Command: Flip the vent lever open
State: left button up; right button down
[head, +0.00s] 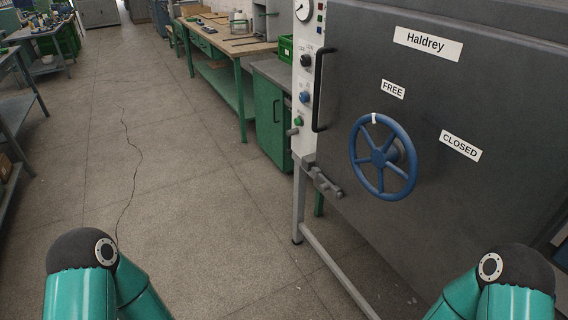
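A dark grey machine (465,100) marked Haldrey fills the right of the head view. No part is labelled as a vent lever legibly. A small grey lever-like part (326,184) sticks out low at the machine's left edge, and a short grey stub (293,132) shows beside the control strip; I cannot tell which, if either, is the vent lever. Neither gripper is in view; only my arm links show at the bottom corners.
A black upright handle (318,90) and a pale control strip (304,70) with a gauge and knobs are at the machine's left edge. A green cabinet (270,119) and workbench (222,45) stand behind. Open floor (190,190) lies left, with a thin cable (134,165).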

aim_at(290, 133)
jog(key=k, duration=0.5)
jog(key=u, duration=1.45)
jog(key=i, duration=0.1)
jog(key=z, duration=2.85)
jog(key=i, duration=0.6)
jog(key=u, duration=4.25)
jog(key=k, duration=0.15)
jog(key=z, duration=1.85)
jog(key=i, duration=0.6)
